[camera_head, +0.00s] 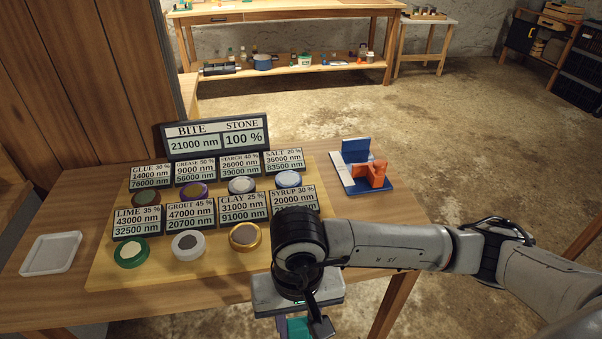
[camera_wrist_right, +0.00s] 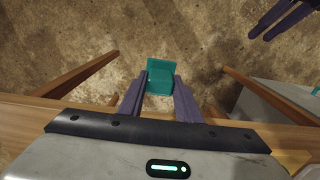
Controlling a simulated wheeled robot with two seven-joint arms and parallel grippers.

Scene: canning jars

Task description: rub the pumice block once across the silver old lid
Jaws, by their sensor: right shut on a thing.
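My right gripper (camera_wrist_right: 160,90) is shut on a teal block (camera_wrist_right: 160,68), pinched between its two purple fingers over the floor at the table's front edge. The teal block also shows low in the head view (camera_head: 298,328), partly hidden by my wrist. I cannot tell its material. Lids lie in two rows on a wooden board (camera_head: 105,275). A pale silvery lid (camera_head: 241,186) is in the back row, and a whitish lid with a grey centre (camera_head: 188,243) is in front; I cannot tell which is the silver one. Dark prongs, probably my left gripper (camera_wrist_right: 285,17), show in the right wrist view.
A green lid (camera_head: 131,252) and a gold lid (camera_head: 246,236) share the front row; my arm hides its right end. Label cards stand behind the lids. A blue and orange fixture (camera_head: 368,172) sits at the right, a white tray (camera_head: 51,253) at the left.

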